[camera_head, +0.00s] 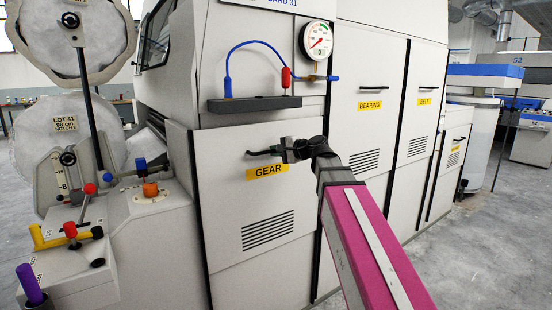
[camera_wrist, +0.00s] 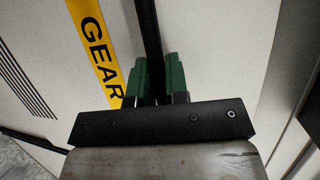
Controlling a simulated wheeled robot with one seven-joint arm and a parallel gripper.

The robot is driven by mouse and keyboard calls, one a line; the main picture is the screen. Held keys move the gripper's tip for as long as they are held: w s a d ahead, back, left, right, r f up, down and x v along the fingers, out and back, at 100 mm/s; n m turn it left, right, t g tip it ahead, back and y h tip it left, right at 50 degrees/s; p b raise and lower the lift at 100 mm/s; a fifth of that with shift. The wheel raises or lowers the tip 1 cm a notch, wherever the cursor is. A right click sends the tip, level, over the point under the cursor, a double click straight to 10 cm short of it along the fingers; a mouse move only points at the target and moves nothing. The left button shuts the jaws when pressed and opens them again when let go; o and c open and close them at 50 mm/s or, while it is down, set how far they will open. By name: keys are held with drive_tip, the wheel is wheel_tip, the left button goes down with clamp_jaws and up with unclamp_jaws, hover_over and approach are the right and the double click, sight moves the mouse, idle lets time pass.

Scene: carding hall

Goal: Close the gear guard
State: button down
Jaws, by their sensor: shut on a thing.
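The gear guard (camera_head: 225,170) is a pale panel with a yellow GEAR label (camera_head: 267,170) and a slotted vent on the lower front of the machine. It appears nearly in line with the machine front; I cannot tell whether a small gap is left. A black handle (camera_head: 262,152) sits just above the label. My gripper (camera_head: 284,151) is at the handle. In the wrist view its green fingers (camera_wrist: 159,82) are shut on the black handle bar (camera_wrist: 149,28), with the label (camera_wrist: 97,45) beside them. The gripper hides part of the handle.
A small shelf (camera_head: 255,104) with a blue hose and a gauge (camera_head: 316,40) are above the guard. BEARING (camera_head: 370,105) and BELT (camera_head: 425,101) panels continue to the right. Levers and knobs (camera_head: 72,235) stand at the left. Open floor (camera_head: 490,240) lies at the right.

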drive_tip(key=shift+w+r, duration=0.15)
drive_tip(key=shift+r, duration=0.2)
drive_tip(key=c, duration=1.1)
unclamp_jaws()
drive_tip(key=shift+c, duration=0.2)
drive_tip(key=shift+f, duration=0.1)
drive_tip(key=v, duration=1.1)
drive_tip(key=shift+f, duration=0.1)
